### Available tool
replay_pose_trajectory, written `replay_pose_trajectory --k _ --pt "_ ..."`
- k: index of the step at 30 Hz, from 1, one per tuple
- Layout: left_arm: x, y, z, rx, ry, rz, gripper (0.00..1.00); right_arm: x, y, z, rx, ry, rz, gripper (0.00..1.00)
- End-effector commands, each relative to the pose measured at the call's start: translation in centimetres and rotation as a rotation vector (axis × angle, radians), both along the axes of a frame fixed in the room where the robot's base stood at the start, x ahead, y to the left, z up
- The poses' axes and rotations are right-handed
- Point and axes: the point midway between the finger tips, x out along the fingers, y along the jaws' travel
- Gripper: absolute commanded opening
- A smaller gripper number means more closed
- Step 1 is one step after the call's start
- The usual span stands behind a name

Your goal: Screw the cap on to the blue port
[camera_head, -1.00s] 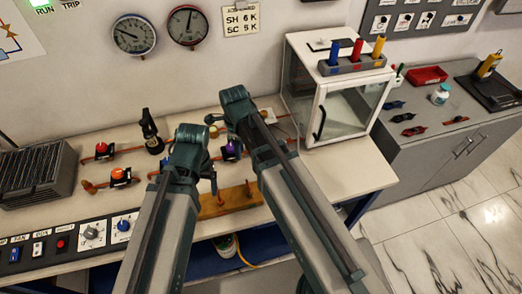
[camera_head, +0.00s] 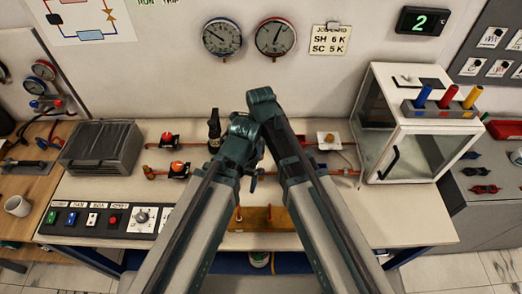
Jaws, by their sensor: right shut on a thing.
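My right gripper (camera_head: 263,101) reaches over the bench from the lower right. It is shut, but its fingertips and what they hold are hidden behind the wrist. My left gripper (camera_head: 243,132) is close beside it, just left and lower in the picture, and overlaps it. Its jaws point away, and I cannot tell whether they are open or shut. I cannot make out the cap or the blue port; the arms cover that middle part of the bench.
Red-knobbed valves (camera_head: 178,169) and a dark bottle (camera_head: 214,131) stand left of my grippers. A wooden rack (camera_head: 262,219) lies in front of them. A glass-fronted white cabinet (camera_head: 412,150) stands at right, a grey finned box (camera_head: 103,147) at left. The bench's front right is clear.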

Motion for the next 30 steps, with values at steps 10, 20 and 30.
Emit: replay_pose_trajectory --k 10,20,30 --pt "0.0 0.0 -2.0 0.0 0.0 0.001 0.83 0.0 0.0 -1.9 0.0 0.0 0.0 0.0" --pt "0.0 0.0 -4.7 0.0 0.0 0.001 0.83 0.0 0.0 -4.7 0.0 0.0 0.0 0.0" --pt "0.0 0.0 -5.2 0.0 0.0 0.001 0.83 0.0 0.0 -5.2 0.0 0.0 0.0 0.0"
